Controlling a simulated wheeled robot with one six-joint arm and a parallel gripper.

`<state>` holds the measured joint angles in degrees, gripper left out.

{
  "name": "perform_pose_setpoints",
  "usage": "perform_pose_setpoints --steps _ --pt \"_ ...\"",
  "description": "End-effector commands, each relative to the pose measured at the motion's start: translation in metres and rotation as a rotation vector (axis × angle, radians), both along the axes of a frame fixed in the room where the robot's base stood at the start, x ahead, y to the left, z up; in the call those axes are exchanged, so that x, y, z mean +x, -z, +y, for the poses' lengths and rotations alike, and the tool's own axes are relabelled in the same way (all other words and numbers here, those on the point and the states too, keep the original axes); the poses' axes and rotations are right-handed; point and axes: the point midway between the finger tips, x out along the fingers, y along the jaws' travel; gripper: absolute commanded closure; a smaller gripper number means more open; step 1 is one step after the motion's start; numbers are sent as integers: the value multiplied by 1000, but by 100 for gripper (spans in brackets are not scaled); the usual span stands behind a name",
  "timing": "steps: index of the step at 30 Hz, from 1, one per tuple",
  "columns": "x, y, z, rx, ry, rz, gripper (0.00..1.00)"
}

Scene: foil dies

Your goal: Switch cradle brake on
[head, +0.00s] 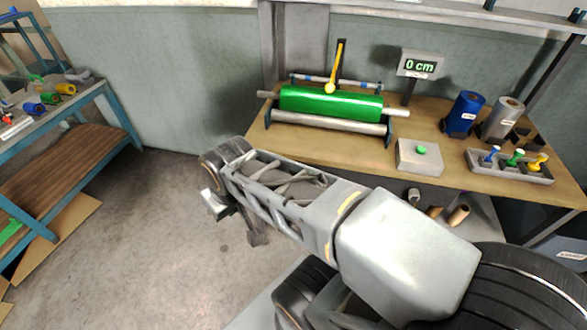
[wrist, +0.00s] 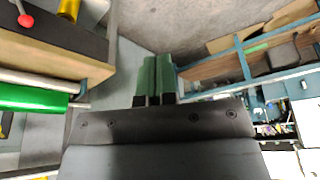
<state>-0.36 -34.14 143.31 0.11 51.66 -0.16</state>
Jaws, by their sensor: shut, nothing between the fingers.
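The cradle (head: 330,119) on the bench holds a green foil roll (head: 330,101) between metal rollers. The green roll also shows at the left edge of the wrist view (wrist: 32,98). My gripper (wrist: 154,60) is shut and empty, its two green fingers together. It is over the floor in front of the bench, left of the cradle in the head view, touching nothing. Its fingertips are unclear there.
The bench (head: 290,143) also bears a box with a green button (head: 420,151), a display reading 0 cm (head: 420,65), blue and grey rolls and a tray of coloured-knobbed tools (head: 510,168). A red knob (wrist: 25,20) shows in the wrist view.

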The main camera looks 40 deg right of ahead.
Motion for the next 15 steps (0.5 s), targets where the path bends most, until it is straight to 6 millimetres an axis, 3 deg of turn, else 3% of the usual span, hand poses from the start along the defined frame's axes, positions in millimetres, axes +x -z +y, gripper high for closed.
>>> perform_pose_setpoints --steps 10,15 --pt "3 3 -3 -7 19 7 100" --pt "29 24 -35 -78 190 67 100"
